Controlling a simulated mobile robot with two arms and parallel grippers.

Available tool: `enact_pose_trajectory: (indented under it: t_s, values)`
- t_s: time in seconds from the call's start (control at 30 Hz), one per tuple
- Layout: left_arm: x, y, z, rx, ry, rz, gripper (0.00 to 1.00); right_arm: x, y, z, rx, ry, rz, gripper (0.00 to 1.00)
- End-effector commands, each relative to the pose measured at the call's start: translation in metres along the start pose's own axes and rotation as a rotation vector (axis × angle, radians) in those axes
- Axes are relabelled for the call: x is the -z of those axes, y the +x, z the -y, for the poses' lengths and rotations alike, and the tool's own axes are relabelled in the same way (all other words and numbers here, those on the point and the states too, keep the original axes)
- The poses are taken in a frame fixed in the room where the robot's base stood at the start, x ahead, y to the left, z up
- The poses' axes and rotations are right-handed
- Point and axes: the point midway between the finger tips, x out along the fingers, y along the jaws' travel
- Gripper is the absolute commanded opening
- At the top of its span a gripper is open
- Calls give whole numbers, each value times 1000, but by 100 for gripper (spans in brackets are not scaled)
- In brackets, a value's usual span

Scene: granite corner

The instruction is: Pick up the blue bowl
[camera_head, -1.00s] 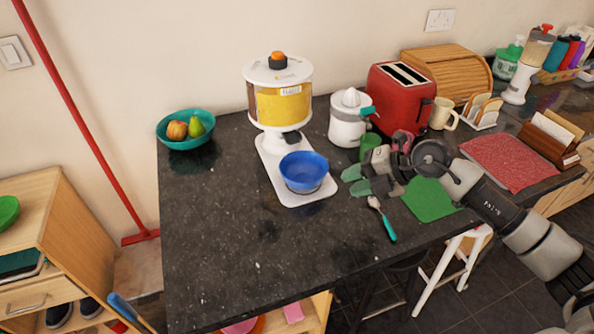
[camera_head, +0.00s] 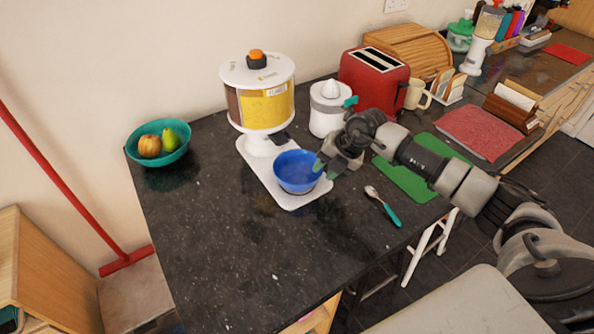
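The blue bowl (camera_head: 296,174) stands upright on the white base of the cereal dispenser (camera_head: 261,95), below its spout. My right gripper (camera_head: 325,169) is at the bowl's right rim, its green-tipped fingers pointing left toward it. The fingers look apart, with one fingertip close to or overlapping the rim. I cannot tell whether they touch the bowl. My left gripper is not in view.
A teal fruit bowl (camera_head: 157,143) stands at the left. A white juicer (camera_head: 330,108) and red toaster (camera_head: 375,82) stand behind my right gripper. A spoon (camera_head: 383,207) and a green mat (camera_head: 407,180) lie to the right. The front left counter is clear.

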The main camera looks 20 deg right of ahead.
Motion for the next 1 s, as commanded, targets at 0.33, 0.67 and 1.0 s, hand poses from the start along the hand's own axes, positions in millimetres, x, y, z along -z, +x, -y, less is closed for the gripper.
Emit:
enact_pose_trajectory:
  t_s: [0.33, 0.67, 1.0]
  values:
    - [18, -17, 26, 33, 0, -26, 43, -2, 42, -2, 1, 1, -2, 31]
    - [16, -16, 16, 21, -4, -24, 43, -2, 42, -1, 0, 1, -1, 14]
    - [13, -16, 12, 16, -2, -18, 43, -3, 42, -2, 0, 1, 0, 0]
